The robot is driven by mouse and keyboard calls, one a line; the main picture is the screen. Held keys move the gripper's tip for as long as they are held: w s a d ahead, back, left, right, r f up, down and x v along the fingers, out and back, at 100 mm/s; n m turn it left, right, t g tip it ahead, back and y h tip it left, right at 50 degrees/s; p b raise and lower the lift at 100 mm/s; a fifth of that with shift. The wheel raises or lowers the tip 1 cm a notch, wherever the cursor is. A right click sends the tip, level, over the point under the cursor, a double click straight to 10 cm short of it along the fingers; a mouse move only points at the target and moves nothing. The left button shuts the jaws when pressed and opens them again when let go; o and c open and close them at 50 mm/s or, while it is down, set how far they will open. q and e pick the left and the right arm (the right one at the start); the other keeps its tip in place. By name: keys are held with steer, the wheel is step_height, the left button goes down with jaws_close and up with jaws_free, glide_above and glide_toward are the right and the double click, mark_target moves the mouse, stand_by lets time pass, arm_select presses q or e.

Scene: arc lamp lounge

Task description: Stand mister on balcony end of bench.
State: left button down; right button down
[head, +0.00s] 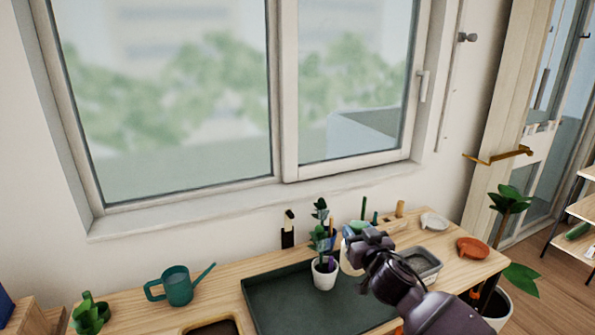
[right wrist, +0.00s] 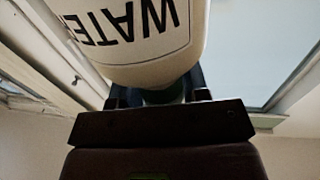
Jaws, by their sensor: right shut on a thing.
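The mister is a cream bottle (head: 349,262) with a teal top, mostly hidden behind my right gripper (head: 366,243) in the head view. In the right wrist view its body (right wrist: 140,45) fills the top, with the label "WATE…" upside down. My right gripper is shut on it near the neck. It is over the middle right of the wooden bench (head: 455,262); I cannot tell whether its base touches anything. The bench's right end lies nearest the glazed balcony door (head: 555,125). My left gripper is not in view.
A teal watering can (head: 178,287) is farther left.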

steer(key=s+r, duration=0.1)
steer(key=s+a+r, duration=0.1)
steer(key=r, duration=0.1)
steer(key=shift+a+r, duration=0.15)
steer(key=shift+a, duration=0.05)
steer(key=s+d+f+m+h+b, duration=0.1)
steer(key=s+f+h+b, duration=0.15)
steer(key=s, duration=1.05)
steer(key=y+p, duration=0.2)
glide_toward(356, 225)
steer(key=w+a+r, duration=0.1)
steer(key=w+a, duration=0.1)
steer(key=shift+n+y, duration=0.25)
steer(key=shift+n, duration=0.25)
steer(key=w, duration=0.6)
steer(key=shift+w+f, duration=0.1)
steer(key=shift+w, duration=0.2)
steer(key=f, duration=0.1)
steer(key=w+d+f, duration=0.1)
steer(key=w+f, duration=0.1)
steer(key=shift+d+f, duration=0.2)
steer(key=shift+f, duration=0.2)
steer(key=shift+d+f, duration=0.1)
steer(key=shift+f, duration=0.2)
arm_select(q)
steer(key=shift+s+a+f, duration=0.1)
